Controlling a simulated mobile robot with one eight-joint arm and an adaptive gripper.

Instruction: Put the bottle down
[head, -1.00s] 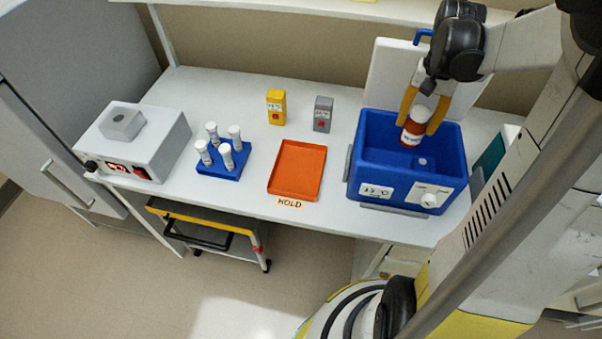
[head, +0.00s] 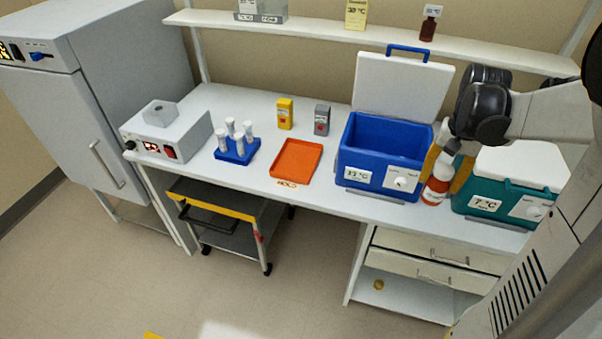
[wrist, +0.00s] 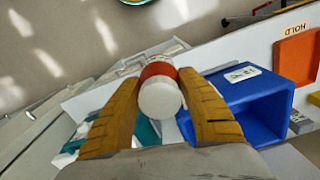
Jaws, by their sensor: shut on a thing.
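My gripper (head: 444,181) has its two yellow fingers shut on a bottle (head: 436,191) with a red-orange body, a pale label and a white top. In the head view the bottle is roughly upright, in front of the gap between the blue box and the teal box, near the bench's front edge. I cannot tell its height over the bench. In the wrist view the bottle (wrist: 160,97) shows white end towards me between both fingers, beside the blue box (wrist: 262,98). The orange tray (head: 297,159), by a HOLD label, is empty.
The blue box (head: 385,143) stands with its white lid up. The teal box (head: 478,193) is shut. Yellow and grey small boxes (head: 285,113), a blue rack of tubes (head: 237,156) and a white device (head: 165,136) stand leftward. Bare bench (head: 335,187) lies right of the tray.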

